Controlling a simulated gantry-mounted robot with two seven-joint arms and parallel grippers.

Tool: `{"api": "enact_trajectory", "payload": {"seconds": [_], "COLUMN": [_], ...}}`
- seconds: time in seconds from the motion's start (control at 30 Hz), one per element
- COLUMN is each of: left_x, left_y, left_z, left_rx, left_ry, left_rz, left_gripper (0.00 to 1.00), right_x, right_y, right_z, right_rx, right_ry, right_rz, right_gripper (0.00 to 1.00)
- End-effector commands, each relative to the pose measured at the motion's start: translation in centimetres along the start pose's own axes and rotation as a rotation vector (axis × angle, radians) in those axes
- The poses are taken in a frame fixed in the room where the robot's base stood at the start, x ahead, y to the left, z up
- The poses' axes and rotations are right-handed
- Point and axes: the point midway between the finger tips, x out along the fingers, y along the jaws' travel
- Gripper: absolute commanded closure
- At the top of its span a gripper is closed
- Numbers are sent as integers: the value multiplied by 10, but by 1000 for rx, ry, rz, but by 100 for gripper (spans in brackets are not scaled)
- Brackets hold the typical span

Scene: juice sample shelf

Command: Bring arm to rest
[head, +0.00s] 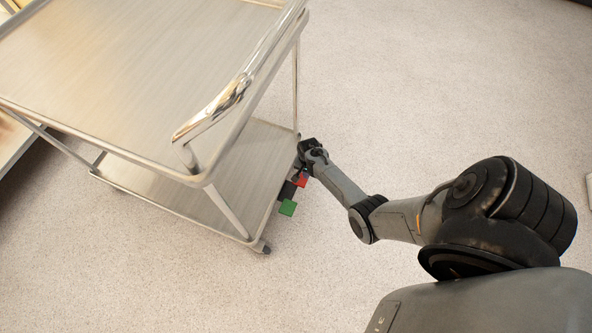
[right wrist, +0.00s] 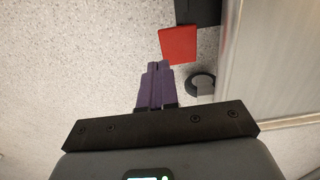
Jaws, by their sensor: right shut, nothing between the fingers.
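My right arm reaches in from the right in the head view. Its gripper (head: 303,168) is beside the right edge of the metal cart (head: 130,75), near the lower shelf (head: 245,165), and looks small and dark there. In the right wrist view the purple fingers of my right gripper (right wrist: 158,68) are together with nothing between them. A flat red square (right wrist: 178,45) lies just beyond the fingertips; I cannot tell whether they touch it. My left gripper is not in view.
A green square (head: 288,208) and a dark piece (head: 287,191) are close by the cart's lower edge. A round dark caster (right wrist: 201,84) is right of the fingers.

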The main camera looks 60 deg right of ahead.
Motion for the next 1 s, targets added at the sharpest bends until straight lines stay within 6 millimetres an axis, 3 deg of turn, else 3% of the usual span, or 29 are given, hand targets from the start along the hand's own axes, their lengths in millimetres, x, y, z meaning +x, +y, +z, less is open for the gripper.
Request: {"api": "enact_trajectory", "payload": {"seconds": [0.1,0.53,0.67,0.77,0.87,1.0], "left_x": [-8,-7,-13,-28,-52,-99], "left_y": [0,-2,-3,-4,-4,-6], "left_z": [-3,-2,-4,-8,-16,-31], "left_rx": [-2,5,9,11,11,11], "left_ry": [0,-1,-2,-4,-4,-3], "left_rz": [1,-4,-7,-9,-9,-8], "left_gripper": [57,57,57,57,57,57], "right_x": [-7,-6,-8,-12,-20,-66], "right_y": [0,0,9,34,76,121], "right_z": [0,0,2,6,16,20], "right_rx": [0,0,0,0,-19,-101], "right_ry": [0,0,-2,-9,-14,42], "right_rz": [0,0,13,49,113,166], "right_gripper": [100,100,100,100,100,100]}}
